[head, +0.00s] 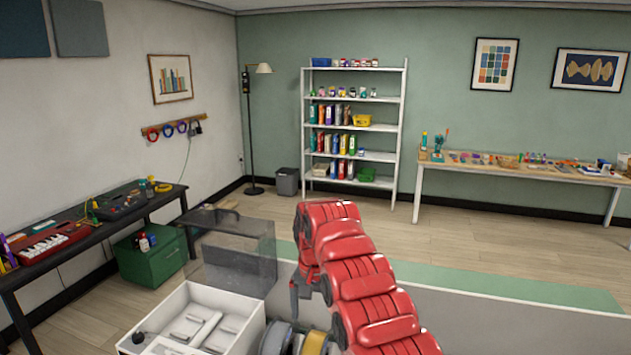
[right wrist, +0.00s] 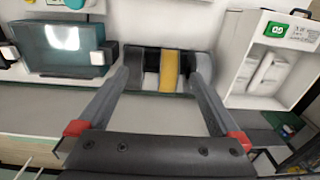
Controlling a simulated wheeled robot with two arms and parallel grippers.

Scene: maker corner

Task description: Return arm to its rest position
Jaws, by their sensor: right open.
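My red right arm comes in from the lower right of the head view, bends at the top and hangs down over the work surface. My right gripper (head: 302,312) is partly hidden behind the arm there. In the right wrist view my right gripper (right wrist: 166,72) is open, its two fingers spread apart with nothing visibly held. Beyond the fingertips, and seen between them, stand spools, one of them yellow (right wrist: 169,72). The yellow spool also shows in the head view (head: 315,343). My left gripper is not in view.
A white box (head: 262,318) with a raised clear lid (head: 240,258) stands left of the arm. A dark-windowed device (right wrist: 62,48) is left in the wrist view. A black bench (head: 165,203), a white shelf (head: 403,120) and a wooden table (head: 510,175) stand farther off.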

